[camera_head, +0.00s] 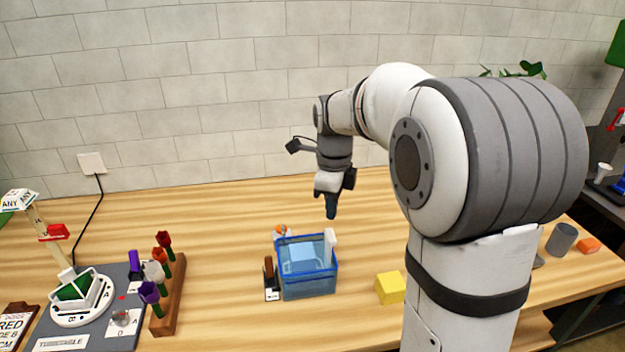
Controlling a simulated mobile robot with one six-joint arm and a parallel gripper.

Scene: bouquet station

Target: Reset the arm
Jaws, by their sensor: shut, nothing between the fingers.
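My gripper (331,207) points down over the wooden table, above and a little behind the right side of a blue bin. Its fingers are together with nothing between them. My arm rises from the lower right and bends over the table, hiding part of the table's right side.
The blue bin (308,284) stands mid-table, with a yellow block (390,288) to its right. A wooden rack (172,303) holds several flowers at the left. A grey mat (122,337) carries a white round stand (82,300).

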